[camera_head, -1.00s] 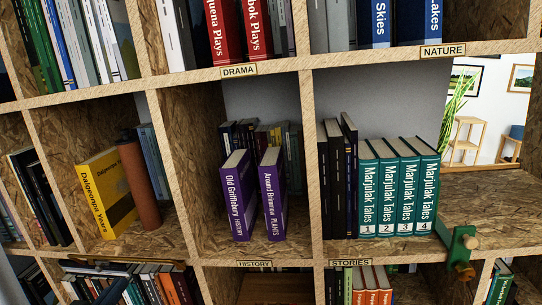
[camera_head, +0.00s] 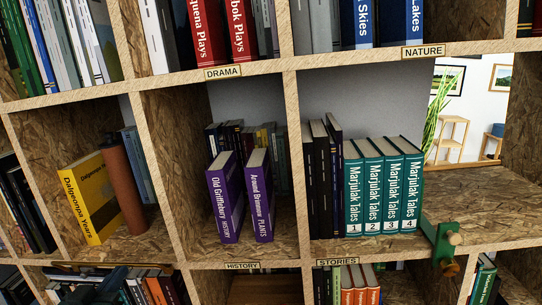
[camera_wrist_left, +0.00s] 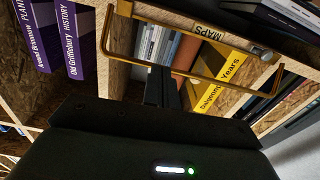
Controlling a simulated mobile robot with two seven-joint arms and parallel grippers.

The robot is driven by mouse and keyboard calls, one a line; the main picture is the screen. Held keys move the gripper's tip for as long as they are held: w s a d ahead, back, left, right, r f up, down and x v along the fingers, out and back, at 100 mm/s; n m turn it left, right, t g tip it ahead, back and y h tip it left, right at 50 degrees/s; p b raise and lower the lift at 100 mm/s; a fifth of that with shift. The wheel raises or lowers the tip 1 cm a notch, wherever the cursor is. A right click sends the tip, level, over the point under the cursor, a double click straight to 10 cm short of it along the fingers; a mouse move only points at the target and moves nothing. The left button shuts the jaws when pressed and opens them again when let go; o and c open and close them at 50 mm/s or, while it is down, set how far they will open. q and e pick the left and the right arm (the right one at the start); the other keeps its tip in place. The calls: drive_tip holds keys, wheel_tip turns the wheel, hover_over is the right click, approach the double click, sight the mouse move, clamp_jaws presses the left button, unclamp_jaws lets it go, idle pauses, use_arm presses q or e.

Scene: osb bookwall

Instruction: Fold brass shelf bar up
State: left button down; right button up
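The brass shelf bar (camera_wrist_left: 190,72) is a U-shaped rod in the left wrist view, attached along the shelf edge by the MAPS label (camera_wrist_left: 208,31). It stands out from the shelf front, across the yellow book and brown cylinder behind it. In the head view the bar (camera_head: 112,264) is a thin brass line at the lower left. My left gripper (camera_wrist_left: 158,72) has its dark fingers close together, with the tips at the bar's outer rod; I cannot tell whether they touch it. It is small and dark in the head view (camera_head: 108,284). My right gripper is not in view.
A yellow book (camera_head: 86,198) and a brown cylinder (camera_head: 122,185) stand in the compartment above the bar. Two purple books (camera_head: 243,197) lean to its right. A green clamp-like fitting (camera_head: 441,243) sits on the shelf edge at right. More books fill the row below.

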use_arm(q)
drive_tip(key=shift+w+d, duration=0.15)
drive_tip(key=shift+w, duration=1.45)
drive_tip(key=s+p, duration=0.1)
drive_tip(key=s, duration=0.6)
drive_tip(key=shift+a, duration=0.3)
drive_tip(key=s+d+f+m+g+h, duration=0.1)
drive_tip(key=s+d+f+m+g, duration=0.1)
drive_tip(key=s+d+f, duration=0.5)
drive_tip(key=s+d+f+m+g+h, duration=0.1)
drive_tip(key=s+d+f+g, duration=0.4)
drive_tip(key=f, duration=0.9)
drive_tip(key=s+d+m, duration=0.1)
drive_tip(key=s+d, duration=0.2)
drive_tip(key=d, duration=0.1)
drive_tip(key=shift+s+d+f+p, duration=0.25)
drive_tip(key=shift+s+f+p, duration=0.05)
drive_tip(key=shift+f+p, duration=0.1)
